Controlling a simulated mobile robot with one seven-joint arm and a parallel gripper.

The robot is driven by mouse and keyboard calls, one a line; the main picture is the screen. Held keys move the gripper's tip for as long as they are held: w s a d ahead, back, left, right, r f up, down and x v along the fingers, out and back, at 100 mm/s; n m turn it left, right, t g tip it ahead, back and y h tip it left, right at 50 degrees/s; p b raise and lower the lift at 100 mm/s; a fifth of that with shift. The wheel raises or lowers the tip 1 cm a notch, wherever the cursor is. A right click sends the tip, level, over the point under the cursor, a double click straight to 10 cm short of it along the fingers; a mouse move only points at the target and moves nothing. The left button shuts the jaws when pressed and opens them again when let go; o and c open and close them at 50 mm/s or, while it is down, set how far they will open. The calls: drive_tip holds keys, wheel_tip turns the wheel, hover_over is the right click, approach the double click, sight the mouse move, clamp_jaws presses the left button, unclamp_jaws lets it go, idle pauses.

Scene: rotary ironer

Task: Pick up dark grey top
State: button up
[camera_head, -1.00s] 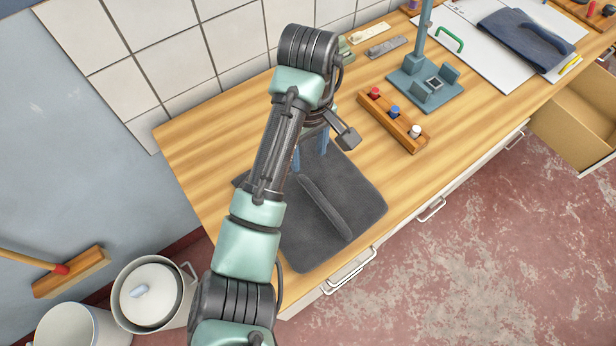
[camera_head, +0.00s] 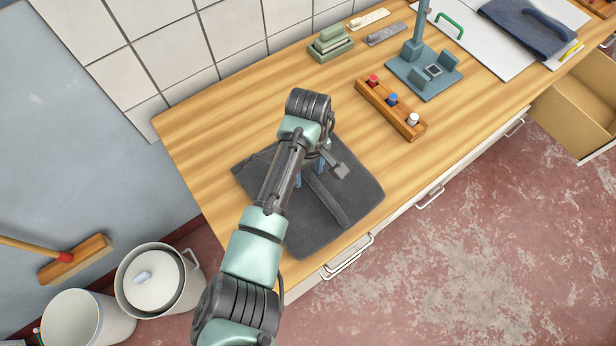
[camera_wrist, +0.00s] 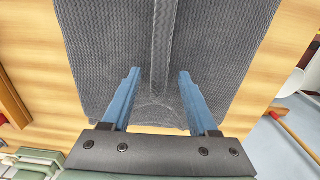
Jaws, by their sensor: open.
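The dark grey top (camera_head: 356,190) lies on the wooden worktop near its front left corner, with a raised ridge running along its middle. In the wrist view the dark grey top (camera_wrist: 215,50) fills the upper middle, and the ridge stands between the two blue fingers. My gripper (camera_wrist: 156,75) is open, with one finger on each side of the ridge and apart from it. In the head view my gripper (camera_head: 311,172) is over the top, and my arm hides part of it. I cannot tell whether the fingertips touch the cloth.
A wooden rack (camera_head: 381,98) with coloured knobs and a blue-grey stand (camera_head: 423,78) are behind to the right. A green block (camera_head: 331,42) is near the wall. Folded dark blue cloth (camera_head: 520,28) lies on a white board. Pots (camera_head: 190,300) and a broom (camera_head: 75,260) are at left.

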clamp_jaws()
drive_tip(key=shift+w+r, duration=0.1)
idle(1.3)
